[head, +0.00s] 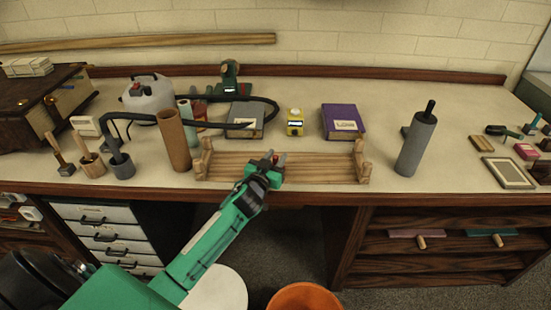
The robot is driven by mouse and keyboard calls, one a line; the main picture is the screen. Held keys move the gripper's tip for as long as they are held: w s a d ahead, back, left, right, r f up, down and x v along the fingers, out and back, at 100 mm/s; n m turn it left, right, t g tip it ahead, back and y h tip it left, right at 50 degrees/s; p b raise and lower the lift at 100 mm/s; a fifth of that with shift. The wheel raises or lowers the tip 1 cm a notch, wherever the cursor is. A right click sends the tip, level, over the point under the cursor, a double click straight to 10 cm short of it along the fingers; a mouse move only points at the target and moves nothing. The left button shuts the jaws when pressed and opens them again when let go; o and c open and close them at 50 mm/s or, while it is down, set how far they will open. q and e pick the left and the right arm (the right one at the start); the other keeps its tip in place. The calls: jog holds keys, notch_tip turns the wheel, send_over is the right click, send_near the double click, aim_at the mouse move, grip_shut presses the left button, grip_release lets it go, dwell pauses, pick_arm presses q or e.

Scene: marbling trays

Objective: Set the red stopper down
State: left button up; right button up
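My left gripper (274,162) is at the front middle of the bench, at the end of my green arm. It is over the wooden rack (318,169), a low slatted stand with raised ends. A small red piece, which looks like the red stopper (275,159), shows between its fingertips. The gripper looks shut on it, and the fingers hide most of it. I cannot tell whether the stopper touches the rack. My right gripper is not in view.
Left of the rack stand a brown tube (174,140) and a pot with a black hose (121,165). Behind it are a yellow device (295,122) and a purple book (343,121). A grey cylinder (415,145) stands to the right. An orange bucket (305,297) is below.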

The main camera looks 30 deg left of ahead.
pick_arm(q)
jog(key=shift+r+p, duration=1.8)
jog(key=shift+r, duration=0.25)
jog(key=shift+o, duration=0.2)
jog(key=o, duration=0.5)
jog(key=shift+o, duration=0.2)
jog(key=shift+s+f, duration=0.15)
jog(key=shift+s, duration=0.4)
jog(key=s+b, duration=0.1)
jog(key=s, duration=1.1)
jog(key=shift+s+d+b, duration=0.3)
jog(key=shift+s+d, duration=0.05)
jog(key=shift+d, duration=0.05)
